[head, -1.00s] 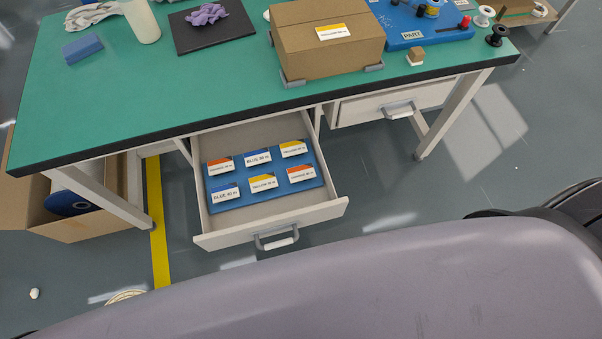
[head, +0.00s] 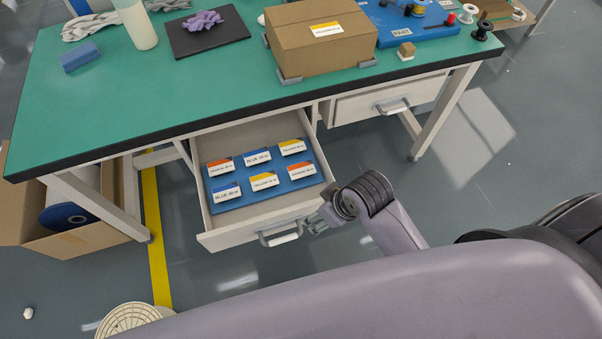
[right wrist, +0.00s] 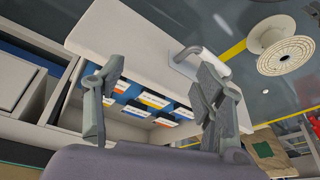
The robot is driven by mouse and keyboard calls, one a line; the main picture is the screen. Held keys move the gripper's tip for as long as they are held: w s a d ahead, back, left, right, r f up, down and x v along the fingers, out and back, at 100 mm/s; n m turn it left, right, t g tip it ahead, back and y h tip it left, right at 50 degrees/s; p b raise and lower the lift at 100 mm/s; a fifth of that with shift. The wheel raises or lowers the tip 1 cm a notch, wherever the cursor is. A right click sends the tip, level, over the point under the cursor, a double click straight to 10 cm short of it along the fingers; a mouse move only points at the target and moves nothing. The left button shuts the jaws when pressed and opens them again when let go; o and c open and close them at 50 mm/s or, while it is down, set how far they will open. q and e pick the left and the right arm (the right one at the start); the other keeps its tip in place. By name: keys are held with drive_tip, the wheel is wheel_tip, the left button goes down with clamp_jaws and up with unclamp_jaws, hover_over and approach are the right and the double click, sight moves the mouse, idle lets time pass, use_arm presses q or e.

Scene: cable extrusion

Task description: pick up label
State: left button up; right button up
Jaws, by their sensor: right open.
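Several small labels lie in two rows on a blue mat (head: 240,205) in the open drawer (head: 230,235). The front row has a blue label (head: 227,191), a yellow label (head: 264,181) and an orange label (head: 299,171). The back row has an orange label (head: 220,166), a blue label (head: 257,156) and a yellow label (head: 292,147). My right gripper (head: 316,218) is just outside the drawer's front right corner, by the handle. In the right wrist view it is open and empty (right wrist: 160,72), with labels visible beyond its fingers. My left gripper is out of view.
A cardboard box (head: 320,48) with a yellow label (head: 326,29) stands on the green table (head: 120,100). A closed drawer (head: 375,102) is to the right. An open carton (head: 85,240) stands on the floor at left. The drawer's walls and handle (head: 280,236) are near my gripper.

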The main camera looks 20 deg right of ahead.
drive_tip(key=w+a+n, duration=0.1)
drive_tip(key=w+a+r+n, duration=0.1)
drive_tip(key=a, duration=0.1)
drive_tip(key=w+a+r+n+y, duration=0.1)
drive_tip(key=w, duration=0.1)
drive_tip(key=shift+a+n+g, duration=0.2)
drive_tip(key=shift+n+g, duration=0.1)
drive_tip(key=shift+n, duration=0.1)
drive_tip(key=w+a+r+n+g, duration=0.1)
drive_tip(key=w+a+r+n, duration=0.1)
drive_tip(key=w+n, duration=0.3)
wheel_tip(320, 180, up, 5)
drive_tip(key=n+g+h, duration=0.2)
drive_tip(key=n+h, duration=0.1)
drive_tip(key=n, duration=0.2)
hover_over(302, 169)
drive_tip(key=f, duration=0.7)
drive_tip(key=f+b, duration=0.1)
drive_tip(key=f, duration=0.3)
drive_tip(key=shift+s+f, duration=0.1)
drive_tip(key=shift+s, duration=0.15)
drive_tip(key=shift+w+f, duration=0.2)
drive_tip(key=shift+f, duration=2.6)
drive_tip(key=shift+f, duration=0.25)
drive_tip(key=c, duration=0.8)
